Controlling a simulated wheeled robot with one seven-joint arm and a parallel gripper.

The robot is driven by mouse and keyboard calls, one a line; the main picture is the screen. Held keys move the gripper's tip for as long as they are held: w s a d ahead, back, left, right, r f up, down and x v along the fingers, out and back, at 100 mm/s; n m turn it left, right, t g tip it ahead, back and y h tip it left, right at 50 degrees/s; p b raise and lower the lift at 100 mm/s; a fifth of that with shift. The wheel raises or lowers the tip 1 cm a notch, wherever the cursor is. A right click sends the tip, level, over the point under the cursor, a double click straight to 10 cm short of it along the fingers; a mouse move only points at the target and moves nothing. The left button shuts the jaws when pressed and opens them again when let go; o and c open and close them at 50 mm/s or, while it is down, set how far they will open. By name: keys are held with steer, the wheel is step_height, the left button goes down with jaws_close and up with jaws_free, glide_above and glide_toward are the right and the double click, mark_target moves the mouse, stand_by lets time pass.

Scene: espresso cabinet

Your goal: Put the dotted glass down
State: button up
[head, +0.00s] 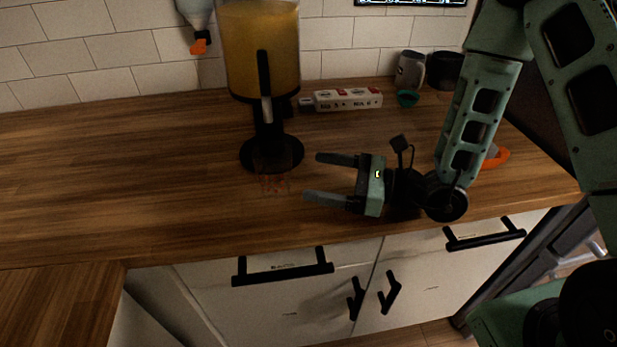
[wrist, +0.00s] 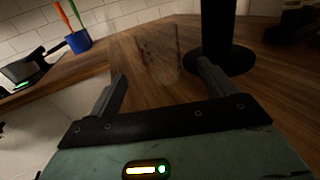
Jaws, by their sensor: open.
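The dotted glass (head: 274,183) is clear with small reddish dots. It stands on the wooden counter just in front of the drink dispenser's black base; its outline is faint. My gripper (head: 311,177) is open and lies level, low over the counter, with its fingers pointing left. The glass is a little beyond the fingertips, apart from them, and nothing is between the fingers. In the wrist view, faint reddish marks of the glass (wrist: 146,56) show ahead of the open gripper (wrist: 163,68).
The dispenser (head: 262,50) with yellow liquid stands behind the glass. White boxes (head: 348,99), a teal bowl (head: 407,98) and a grey cup (head: 410,69) are at the wall. The counter's left side is clear. A blue holder (wrist: 78,41) shows in the wrist view.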

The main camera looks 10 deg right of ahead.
steer(key=shift+s+d, duration=0.1)
steer(key=shift+d, duration=0.05)
steer(key=s+a+r+n+g+h, duration=0.2)
steer(key=s+a+r+n+g, duration=0.1)
steer(key=s+n+g, duration=0.6)
steer(key=s+a+r+n+g+h, duration=0.25)
steer(key=s+n+g, duration=0.4)
steer(key=s, duration=0.35)
steer(key=s+d+f+n+h, duration=0.1)
steer(key=s+d+n+h, duration=0.3)
steer(key=n+h, duration=0.3)
steer(key=w+d+n+t+h, duration=0.1)
steer(key=n+t, duration=0.1)
steer(key=w+d+r+n+t+h, duration=0.1)
steer(key=n+t+h, duration=0.1)
steer(key=n+t, duration=0.1)
steer(key=w+d+r+n+t+h, duration=0.1)
steer(key=w+n+t, duration=0.1)
steer(key=n+t, duration=0.1)
steer(key=shift+d, duration=0.25)
steer(key=shift+f, duration=0.1)
